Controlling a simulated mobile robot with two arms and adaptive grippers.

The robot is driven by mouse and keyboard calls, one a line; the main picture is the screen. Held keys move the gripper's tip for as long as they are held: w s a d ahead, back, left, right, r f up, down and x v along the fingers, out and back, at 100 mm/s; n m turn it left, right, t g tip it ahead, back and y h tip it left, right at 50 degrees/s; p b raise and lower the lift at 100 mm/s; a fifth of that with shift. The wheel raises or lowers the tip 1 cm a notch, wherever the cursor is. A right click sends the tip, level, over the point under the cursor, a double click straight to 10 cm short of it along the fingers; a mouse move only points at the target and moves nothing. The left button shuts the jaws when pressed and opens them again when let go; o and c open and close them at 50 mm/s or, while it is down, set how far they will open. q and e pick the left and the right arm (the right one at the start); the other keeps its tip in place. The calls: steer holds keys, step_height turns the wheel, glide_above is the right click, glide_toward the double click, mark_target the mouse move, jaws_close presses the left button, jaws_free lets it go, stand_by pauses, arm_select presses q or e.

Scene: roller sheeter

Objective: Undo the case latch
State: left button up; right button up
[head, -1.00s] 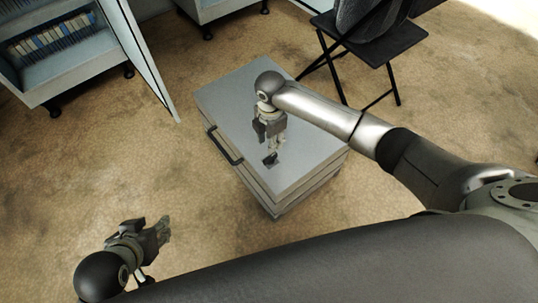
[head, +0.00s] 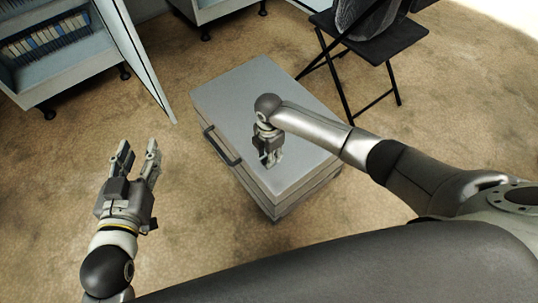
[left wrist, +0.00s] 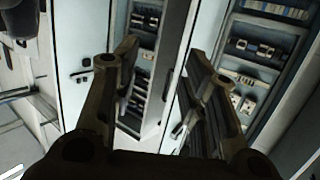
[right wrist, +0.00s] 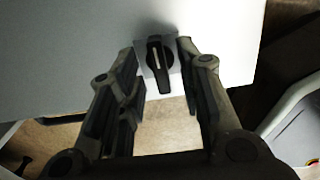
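A closed grey case (head: 235,100) stands on the floor in the middle of the head view. My right gripper (head: 271,161) is low over its top near the front edge and hides most of the latch there. In the right wrist view, the latch (right wrist: 159,62) is a black elongated knob with a pale line, on a small grey plate at the edge of the case. The fingers of my right gripper (right wrist: 158,68) are open, one on each side of it; I cannot tell whether they touch it. My left gripper (head: 138,158) is open and empty, left of the case.
A dark handle (head: 221,147) sits on the case's left side. An open cabinet (head: 45,50) with its door (head: 137,62) stands at the upper left. A black folding chair (head: 375,45) stands behind the case.

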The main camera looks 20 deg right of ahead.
arm_select(q)
steer(key=shift+w+d+r+t, duration=0.15)
steer(key=shift+r+t, duration=0.15)
steer(key=shift+r, duration=0.15)
arm_select(e)
steer(key=shift+f, duration=0.25)
jaws_close()
